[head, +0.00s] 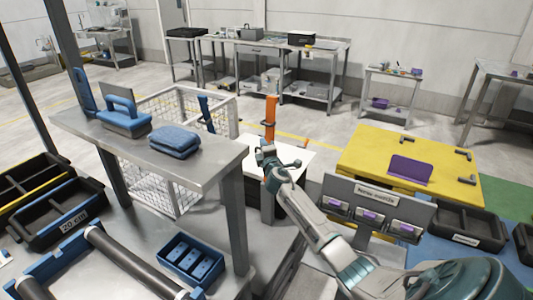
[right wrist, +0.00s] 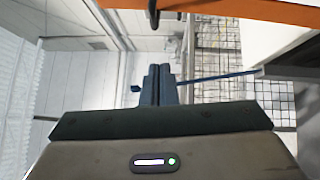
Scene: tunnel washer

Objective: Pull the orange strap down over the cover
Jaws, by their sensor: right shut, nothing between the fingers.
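The orange strap (head: 270,115) stands upright at the back left of a white flat top (head: 297,157), which looks like the cover. In the right wrist view the strap (right wrist: 225,10) crosses the top edge as a broad orange band. My right gripper (head: 265,152) reaches in from the lower right and sits just in front of the strap's lower part, hiding some of it. Its fingers (right wrist: 158,83) are shut together and empty, apart from the orange band in the wrist view. My left gripper is not in view.
A yellow table (head: 365,150) and a labelled panel (head: 400,207) with purple pieces stand to the right.

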